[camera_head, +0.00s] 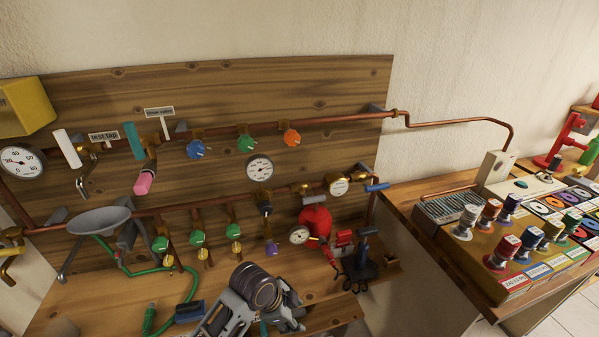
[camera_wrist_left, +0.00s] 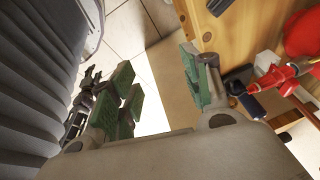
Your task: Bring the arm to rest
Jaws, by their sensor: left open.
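My left gripper (camera_head: 250,318) is at the bottom middle of the head view, in front of the lower edge of the wooden bench. My dark ribbed wrist hides part of it. In the left wrist view the left gripper (camera_wrist_left: 160,92) is open, its green-padded fingers apart. Nothing sits between them, and pale floor tiles show through the gap. A dark jointed part (camera_wrist_left: 82,108) shows at the left of that view; it may be my right gripper, but I cannot tell its state. The right arm does not show in the head view.
A wooden panel (camera_head: 330,85) carries pipes, valves and gauges. A red device (camera_head: 316,220) and a dark stand (camera_head: 362,262) are right of the left gripper. A green hose (camera_head: 190,285) lies to its left. A side counter (camera_head: 400,195) holds several colored knobs. Floor is free between bench and counter.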

